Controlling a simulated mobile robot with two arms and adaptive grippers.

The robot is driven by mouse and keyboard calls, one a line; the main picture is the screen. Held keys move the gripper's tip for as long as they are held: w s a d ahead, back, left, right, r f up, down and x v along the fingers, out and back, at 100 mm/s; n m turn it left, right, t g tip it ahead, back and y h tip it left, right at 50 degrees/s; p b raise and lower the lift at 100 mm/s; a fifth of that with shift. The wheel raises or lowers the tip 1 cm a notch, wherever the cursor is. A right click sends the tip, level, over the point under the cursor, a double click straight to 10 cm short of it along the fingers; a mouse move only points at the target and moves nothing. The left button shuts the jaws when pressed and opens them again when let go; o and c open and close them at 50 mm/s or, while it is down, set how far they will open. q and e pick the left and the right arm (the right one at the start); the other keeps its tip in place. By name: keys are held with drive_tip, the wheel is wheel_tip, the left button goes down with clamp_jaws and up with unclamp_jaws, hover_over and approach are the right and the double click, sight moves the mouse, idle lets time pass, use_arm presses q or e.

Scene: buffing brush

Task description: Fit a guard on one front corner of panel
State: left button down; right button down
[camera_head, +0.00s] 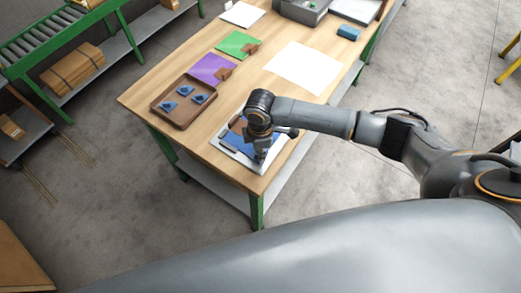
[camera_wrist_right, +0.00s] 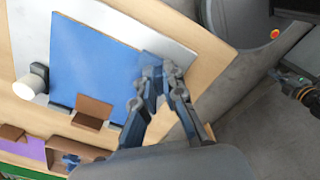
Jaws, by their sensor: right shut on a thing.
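The blue panel (camera_wrist_right: 90,60) lies on a silver-white board at the table's near end; in the head view my right arm covers much of it. My right gripper (camera_wrist_right: 165,100) is over one corner of the panel, pointing down, shut on a small blue guard (camera_wrist_right: 151,68). The fingers hide part of the guard, so I cannot tell whether it is seated on the corner. Several more blue guards (camera_head: 199,97) lie apart in a brown tray (camera_head: 160,99). A dark arm end shows at the right edge of the wrist view; its fingers are unclear.
A brown block (camera_wrist_right: 93,110) stands at one panel edge, with a white cylinder (camera_wrist_right: 30,82) near it. Purple (camera_head: 207,66) and green (camera_head: 234,42) panels and a white sheet (camera_head: 303,67) lie farther back. The table's near edge is close to the board.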

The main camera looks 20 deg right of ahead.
drive_tip(key=shift+p, duration=0.35)
idle(0.6)
drive_tip(key=shift+f, duration=0.45)
idle(0.6)
drive_tip(key=shift+f, duration=0.15)
idle(0.9)
drive_tip(key=shift+w+p, duration=0.25)
drive_tip(key=shift+p, duration=0.1)
idle(0.4)
drive_tip(key=c, duration=0.9)
unclamp_jaws()
